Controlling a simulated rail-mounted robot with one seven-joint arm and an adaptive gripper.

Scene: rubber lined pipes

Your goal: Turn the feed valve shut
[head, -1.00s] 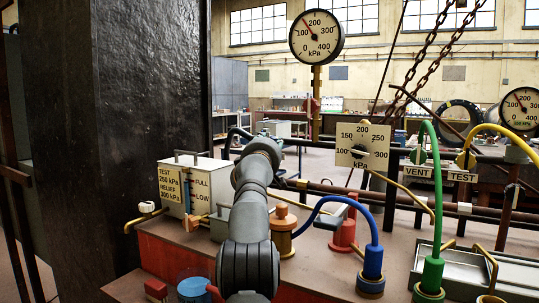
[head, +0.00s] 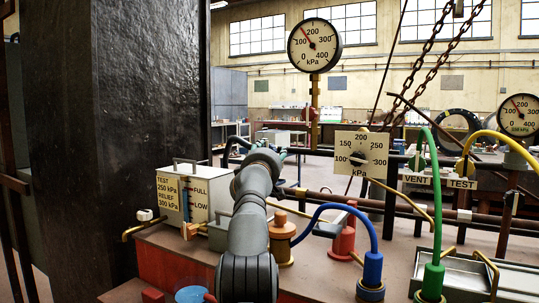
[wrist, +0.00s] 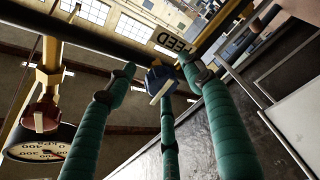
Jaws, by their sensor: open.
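In the wrist view, a blue knob-like part with a pale piece (wrist: 155,78) sits on the dark pipe beside a sign lettered FEED (wrist: 170,42). It appears to be the feed valve's handle. My gripper (wrist: 158,70) has its teal fingers spread around this blue part, with gaps on the left and right. I cannot tell whether the lower finger touches it. The valve's body is partly hidden by the fingers. In the head view my own arm hides the valve, and only a bit of teal gripper (head: 284,155) shows beyond it.
A round gauge (head: 314,45) stands above the pipes and also shows upside down in the wrist view (wrist: 40,145). A square kPa dial (head: 360,152), VENT (head: 415,180) and TEST (head: 461,184) signs, and blue (head: 372,270), green (head: 433,278) and yellow (head: 500,135) hoses are right of my arm.

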